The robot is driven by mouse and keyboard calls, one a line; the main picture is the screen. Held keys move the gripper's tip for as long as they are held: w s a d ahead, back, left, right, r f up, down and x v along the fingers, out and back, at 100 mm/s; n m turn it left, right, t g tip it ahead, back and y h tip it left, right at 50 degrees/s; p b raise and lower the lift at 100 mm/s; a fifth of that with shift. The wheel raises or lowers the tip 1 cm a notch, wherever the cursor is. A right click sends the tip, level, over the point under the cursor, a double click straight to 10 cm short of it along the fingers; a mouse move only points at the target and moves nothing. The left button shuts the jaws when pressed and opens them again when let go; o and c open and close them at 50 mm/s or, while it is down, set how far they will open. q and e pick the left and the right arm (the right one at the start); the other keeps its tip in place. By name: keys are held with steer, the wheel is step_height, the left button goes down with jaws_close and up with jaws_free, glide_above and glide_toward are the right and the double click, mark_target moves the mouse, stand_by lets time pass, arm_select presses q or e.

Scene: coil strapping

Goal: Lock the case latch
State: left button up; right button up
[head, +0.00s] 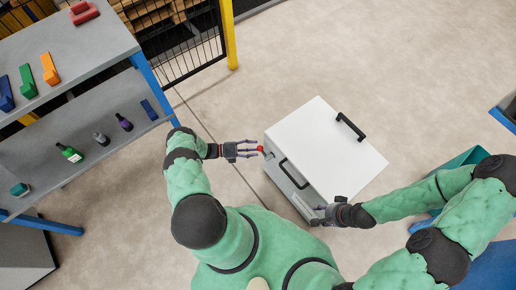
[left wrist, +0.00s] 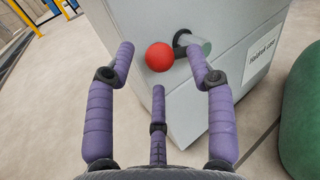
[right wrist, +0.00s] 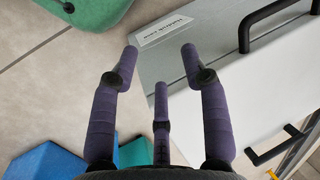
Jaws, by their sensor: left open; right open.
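The case (head: 350,150) is a white-topped grey box on the floor in front of me. Its latch has a red ball knob (head: 260,148) on the left side; in the left wrist view the red knob (left wrist: 160,57) sits beside a short grey metal pivot (left wrist: 192,43) on the case wall. My left gripper (head: 246,151) is open, its fingers pointing at the knob. The knob appears between its outer fingertips; contact cannot be told. My right gripper (head: 322,214) is open and empty at the case's near corner, facing a labelled side (right wrist: 160,32).
A grey shelf (head: 85,100) with coloured items stands at the left. Blue and green objects (head: 470,170) lie at the right. The floor behind the case is clear.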

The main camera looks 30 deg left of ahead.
arm_select(q)
steer(key=shift+x, duration=1.35)
steer(key=shift+c, duration=0.3)
jaws_close()
